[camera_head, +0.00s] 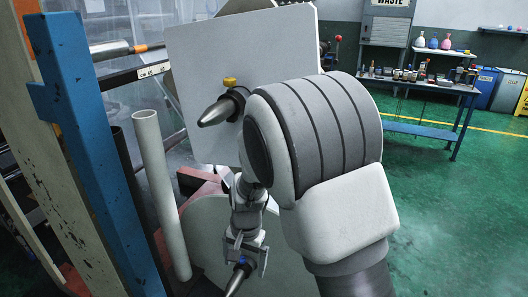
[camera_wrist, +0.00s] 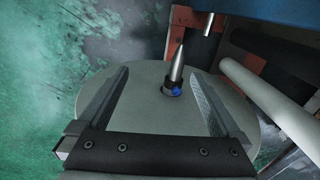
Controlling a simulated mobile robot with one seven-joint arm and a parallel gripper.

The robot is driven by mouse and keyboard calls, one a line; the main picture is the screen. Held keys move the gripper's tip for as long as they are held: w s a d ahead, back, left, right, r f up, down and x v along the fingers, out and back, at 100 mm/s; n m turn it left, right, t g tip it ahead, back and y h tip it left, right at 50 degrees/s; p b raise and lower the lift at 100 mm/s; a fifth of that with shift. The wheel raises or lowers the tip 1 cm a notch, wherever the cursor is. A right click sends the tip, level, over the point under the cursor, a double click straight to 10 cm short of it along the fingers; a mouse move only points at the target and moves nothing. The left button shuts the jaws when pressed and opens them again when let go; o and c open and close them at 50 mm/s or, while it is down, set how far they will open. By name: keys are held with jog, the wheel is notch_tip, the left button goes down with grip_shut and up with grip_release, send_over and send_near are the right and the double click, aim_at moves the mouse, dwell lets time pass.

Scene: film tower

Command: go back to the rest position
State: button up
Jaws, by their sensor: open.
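My gripper (camera_head: 245,255) points down, open, above the lower pale round plate (camera_head: 198,230) in the head view. In the wrist view, my gripper (camera_wrist: 158,80) has its two fingers wide apart with nothing held between them. A metal cone-tipped spindle (camera_wrist: 177,64) with a dark collar and a blue knob (camera_wrist: 176,92) stands on the round plate (camera_wrist: 135,82), towards the right finger. I cannot tell whether the fingers touch the spindle.
An upper pale square plate (camera_head: 245,55) carries another cone spindle (camera_head: 218,110) with a yellow knob, close to my arm. A blue post (camera_head: 85,120) and a pale upright tube (camera_head: 160,190) stand at left. A workbench (camera_head: 430,85) is behind; the green floor (camera_head: 455,220) at right is clear.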

jog(key=s+d+r+n+t, duration=0.1)
jog(key=s+d+r+t, duration=0.1)
jog(key=s+d+r, duration=0.6)
jog(key=s+d+r+n+t, duration=0.15)
jog(key=d+r, duration=0.45)
jog(key=r, duration=0.6)
jog(key=s+d+r+n+t+h, duration=0.15)
jog(key=s+d+r, duration=0.3)
jog(key=s, duration=0.45)
notch_tip(320, 180, up, 17)
jog(key=p, duration=1.8)
jog(key=shift+d+y+p, duration=0.2)
jog(key=shift+y+p, duration=0.1)
jog(key=shift+y, duration=0.05)
jog(key=shift+a, duration=0.1)
